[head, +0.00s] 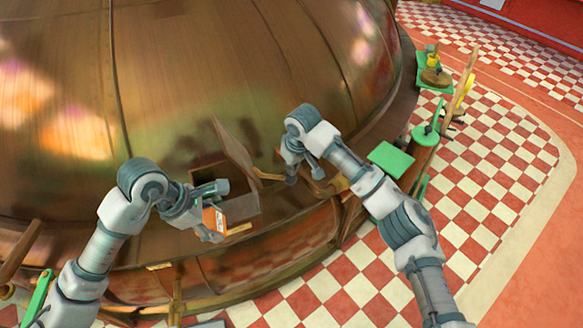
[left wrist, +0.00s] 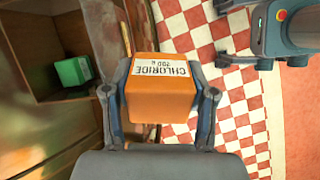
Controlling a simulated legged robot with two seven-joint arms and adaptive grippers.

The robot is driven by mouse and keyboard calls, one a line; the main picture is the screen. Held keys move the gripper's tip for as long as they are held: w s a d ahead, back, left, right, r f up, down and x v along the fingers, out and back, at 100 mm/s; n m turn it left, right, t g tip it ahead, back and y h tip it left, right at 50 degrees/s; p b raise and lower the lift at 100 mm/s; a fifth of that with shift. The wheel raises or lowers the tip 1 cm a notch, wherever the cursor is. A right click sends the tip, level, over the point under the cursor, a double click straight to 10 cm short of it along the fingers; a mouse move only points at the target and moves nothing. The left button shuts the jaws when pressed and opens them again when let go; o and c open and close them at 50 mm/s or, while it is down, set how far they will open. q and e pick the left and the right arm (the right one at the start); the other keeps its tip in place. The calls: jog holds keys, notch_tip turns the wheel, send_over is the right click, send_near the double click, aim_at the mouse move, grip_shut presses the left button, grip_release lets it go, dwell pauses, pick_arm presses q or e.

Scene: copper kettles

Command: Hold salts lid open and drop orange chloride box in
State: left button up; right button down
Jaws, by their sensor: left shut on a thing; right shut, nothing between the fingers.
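The orange chloride box (head: 214,221) is held by my left gripper (head: 212,212), just in front of the open salts compartment (head: 240,208). In the left wrist view the orange box (left wrist: 158,98) sits between both fingers, with its white "CHLORIDE" label facing up. The open compartment (left wrist: 45,50) is at the left there, with a green box (left wrist: 72,71) inside. The salts lid (head: 232,150) stands raised at the compartment's back right. My right gripper (head: 305,178) is shut and empty, close to the wooden handle at the lid's right; I cannot tell whether it touches.
The large copper kettle (head: 200,70) rises behind the compartment. A green board (head: 390,158) and other green-and-wood fittings stand on the ledge to the right. The red and white checkered floor (head: 490,170) lies open beyond the rim.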

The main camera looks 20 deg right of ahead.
pick_arm(q)
jog(key=w, duration=1.3)
jog(key=shift+w, duration=0.2)
jog(key=shift+a, duration=0.1)
jog(key=o, duration=1.5)
jog(key=shift+o, duration=0.9)
jog(key=shift+s+f, duration=0.1)
jog(key=s+r, duration=0.3)
jog(key=s, duration=1.7)
